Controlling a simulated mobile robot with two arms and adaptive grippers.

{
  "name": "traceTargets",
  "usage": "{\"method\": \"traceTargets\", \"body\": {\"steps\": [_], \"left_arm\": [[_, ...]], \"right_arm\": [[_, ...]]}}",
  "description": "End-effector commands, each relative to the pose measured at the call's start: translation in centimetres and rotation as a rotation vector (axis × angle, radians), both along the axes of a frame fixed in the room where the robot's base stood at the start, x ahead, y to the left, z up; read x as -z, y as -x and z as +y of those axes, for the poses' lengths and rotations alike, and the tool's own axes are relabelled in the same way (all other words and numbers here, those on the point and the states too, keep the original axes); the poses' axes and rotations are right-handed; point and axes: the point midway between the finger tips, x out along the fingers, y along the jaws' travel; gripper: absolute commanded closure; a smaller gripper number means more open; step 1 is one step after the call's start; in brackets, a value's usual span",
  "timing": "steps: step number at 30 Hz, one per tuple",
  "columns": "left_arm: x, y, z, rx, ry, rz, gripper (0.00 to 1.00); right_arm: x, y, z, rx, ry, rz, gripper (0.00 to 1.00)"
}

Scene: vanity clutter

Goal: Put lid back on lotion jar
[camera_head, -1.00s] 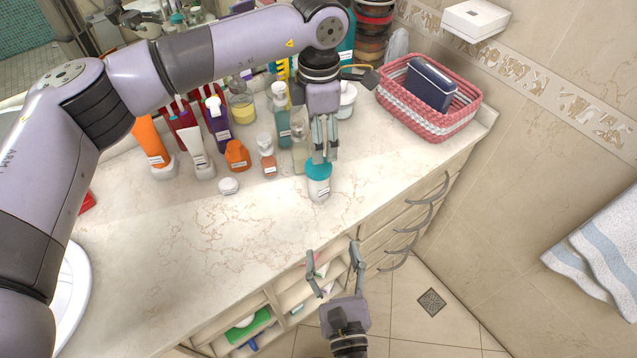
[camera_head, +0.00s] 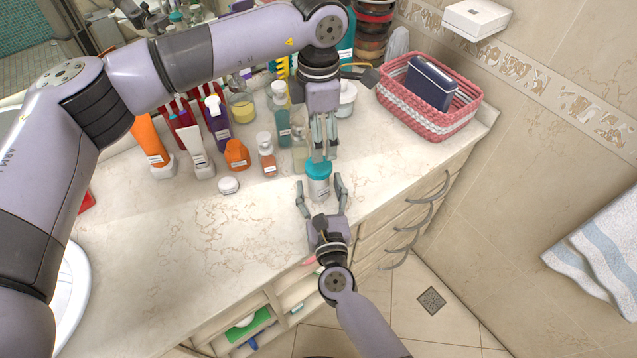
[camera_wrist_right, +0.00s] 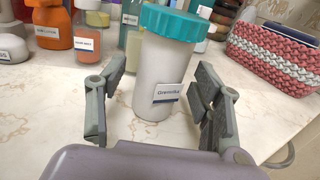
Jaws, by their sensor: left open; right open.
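The lotion jar (camera_head: 319,188) is a white cylinder with a small label, standing upright near the counter's front edge. A teal lid (camera_head: 319,167) sits on its top; in the right wrist view the lid (camera_wrist_right: 172,22) looks level on the jar (camera_wrist_right: 160,80). My left gripper (camera_head: 319,157) is open and points down right at the lid; whether it touches cannot be told. My right gripper (camera_head: 320,186) is open at the jar's front, low, one finger on each side. In the right wrist view its fingers (camera_wrist_right: 160,110) stand apart from the jar wall.
A low white round item (camera_head: 228,185) lies to the left. A pink woven basket (camera_head: 440,122) stands at the right.

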Motion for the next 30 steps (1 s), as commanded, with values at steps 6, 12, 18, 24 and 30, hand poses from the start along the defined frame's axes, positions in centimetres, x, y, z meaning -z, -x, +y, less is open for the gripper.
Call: {"method": "traceTargets", "body": {"steps": [6,12,18,24,30], "left_arm": [[0.00,0.00,0.00,0.000,0.000,0.000,0.35],[0.00,0.00,-0.01,0.000,0.000,0.000,0.35],[0.00,0.00,-0.01,0.000,0.000,0.000,0.35],[0.00,0.00,-0.01,0.000,0.000,0.000,0.35],[0.00,0.00,0.00,0.000,0.000,0.000,0.35]], "right_arm": [[0.01,-0.63,0.09,0.000,0.000,0.001,0.40],[0.01,-0.61,0.07,0.000,0.000,0.001,0.40],[0.02,-0.59,0.07,0.000,0.000,0.001,0.54],[0.02,-0.58,0.06,0.000,0.000,0.001,0.67],[0.03,-0.58,0.06,0.000,0.000,0.001,0.80]]}}
